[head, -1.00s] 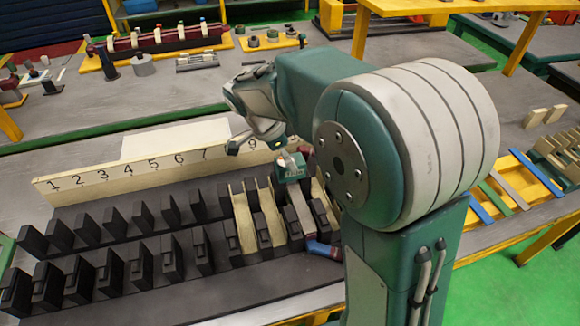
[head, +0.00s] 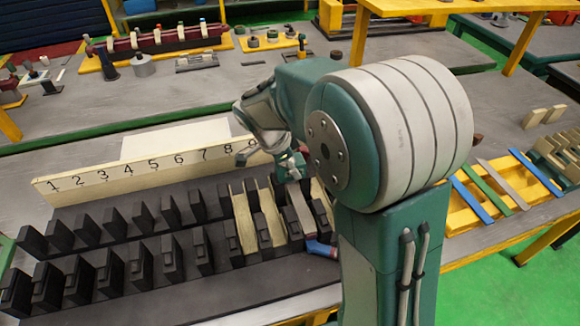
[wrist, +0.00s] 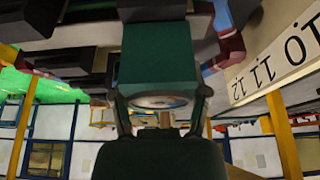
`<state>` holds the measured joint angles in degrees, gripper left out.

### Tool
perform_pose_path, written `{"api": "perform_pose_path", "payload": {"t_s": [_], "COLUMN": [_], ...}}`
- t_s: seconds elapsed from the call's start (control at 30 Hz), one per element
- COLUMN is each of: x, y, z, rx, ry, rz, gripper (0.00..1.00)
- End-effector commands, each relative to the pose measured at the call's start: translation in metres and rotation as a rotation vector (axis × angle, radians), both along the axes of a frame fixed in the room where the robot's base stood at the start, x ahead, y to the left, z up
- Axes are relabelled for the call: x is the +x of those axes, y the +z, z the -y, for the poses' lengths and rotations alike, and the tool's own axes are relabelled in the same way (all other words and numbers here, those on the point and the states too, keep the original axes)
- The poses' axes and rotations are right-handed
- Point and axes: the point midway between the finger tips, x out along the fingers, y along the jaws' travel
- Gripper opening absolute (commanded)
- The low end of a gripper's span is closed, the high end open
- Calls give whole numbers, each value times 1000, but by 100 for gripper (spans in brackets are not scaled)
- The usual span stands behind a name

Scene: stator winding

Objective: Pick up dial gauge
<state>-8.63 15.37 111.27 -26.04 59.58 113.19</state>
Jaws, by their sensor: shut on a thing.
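The dial gauge looks like a dark green box (wrist: 157,58) with a round pale dial face (wrist: 160,101) in the wrist view. My gripper (wrist: 162,98) is shut on it, one finger on each side of the dial end. In the head view the green gauge (head: 292,166) shows small, beside the right end of the numbered strip and above the back row of black holders. My gripper (head: 284,158) there is partly hidden by my own arm. I cannot tell from these views how far the gauge is above the bench.
A cream strip numbered from 1 (head: 140,172) runs behind two rows of black holders (head: 110,275). A blue and red piece (head: 320,248) lies at the right.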

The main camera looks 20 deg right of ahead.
Motion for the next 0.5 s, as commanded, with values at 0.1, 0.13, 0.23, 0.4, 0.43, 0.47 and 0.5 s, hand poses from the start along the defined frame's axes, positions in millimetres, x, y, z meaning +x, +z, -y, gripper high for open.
{"api": "perform_pose_path", "payload": {"t_s": [0.1, 0.13, 0.23, 0.4, 0.43, 0.47, 0.5], "x": [0, 0, 0, 1, -2, -7, -13], "y": [0, 1, 7, 30, 36, 40, 47], "z": [0, 0, 0, 0, 0, 0, 0], "rx": [0, 0, 0, 0, 0, 0, 1], "ry": [0, 0, 0, 0, 0, 0, 0], "rz": [-2, -1, 0, 4, 3, 3, 4], "gripper": [12, 12, 12, 12, 12, 12, 12]}}
